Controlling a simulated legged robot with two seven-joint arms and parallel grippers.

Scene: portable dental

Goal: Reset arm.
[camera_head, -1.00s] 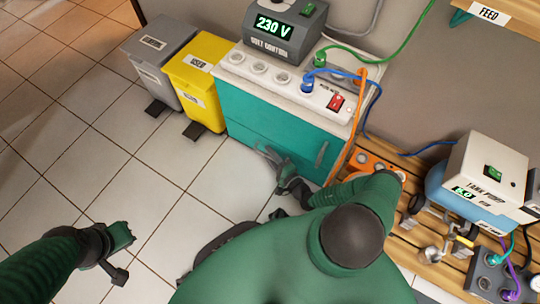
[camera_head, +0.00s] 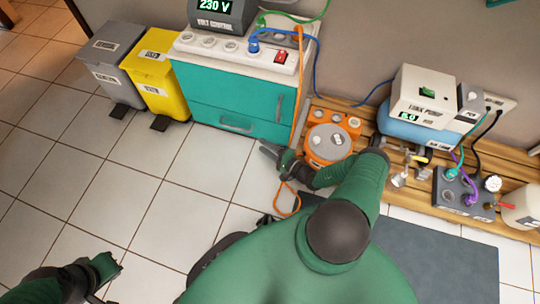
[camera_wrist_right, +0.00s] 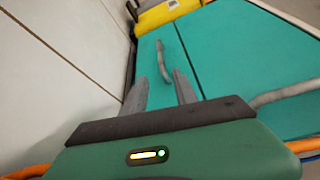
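My right gripper (camera_head: 270,153) is over the floor just in front of the teal cabinet (camera_head: 225,92), near its lower right corner. In the right wrist view its two fingers (camera_wrist_right: 158,90) are spread with nothing between them, pointing toward the cabinet front. A grey drawer handle (camera_wrist_right: 164,62) shows beyond the fingertips, apart from them. My left gripper (camera_head: 108,268) is at the lower left of the head view, above bare tiles, and its fingers are too small and dark to read.
An orange round device (camera_head: 330,140) stands on the wooden slatted platform (camera_head: 375,108) beside my right forearm. A loose orange cable (camera_head: 284,212) hangs near my right gripper. Yellow (camera_head: 157,70) and grey (camera_head: 112,60) bins stand left of the cabinet. The tiled floor between my arms is clear.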

